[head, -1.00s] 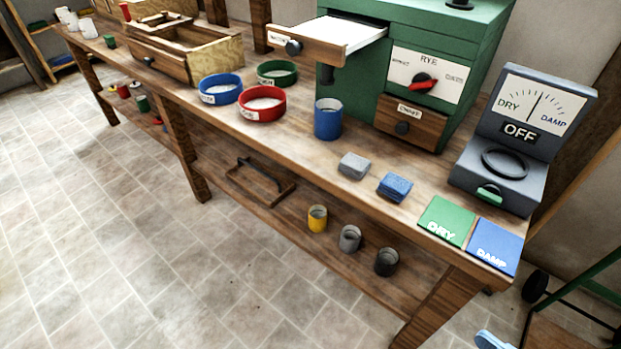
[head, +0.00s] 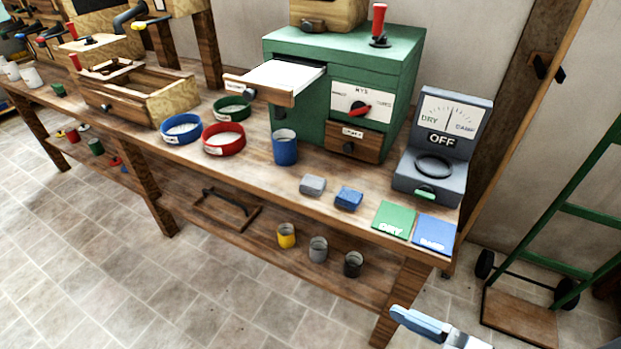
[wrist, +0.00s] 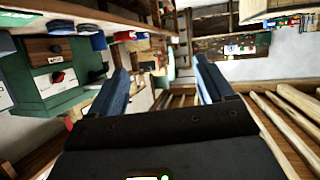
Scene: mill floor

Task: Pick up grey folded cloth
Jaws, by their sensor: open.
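The grey folded cloth (head: 313,186) lies flat on the wooden bench top (head: 270,187), near its front edge. It sits just left of a blue folded cloth (head: 348,198), with a small gap between them. My gripper (wrist: 162,88) is open and empty in the wrist view, with its two blue-grey fingers wide apart. In the head view only a light-blue part of my arm's end shows at the bottom right, in front of the bench and well apart from the cloth. I cannot make out the grey cloth for sure in the wrist view.
Behind the cloths stand a blue cup (head: 285,148) and a green mill (head: 400,70). Green (head: 393,220) and blue (head: 434,234) mats and a grey meter (head: 440,140) lie to the right. Several cups stand on the lower shelf (head: 340,278). A green hand truck (head: 590,215) stands at right.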

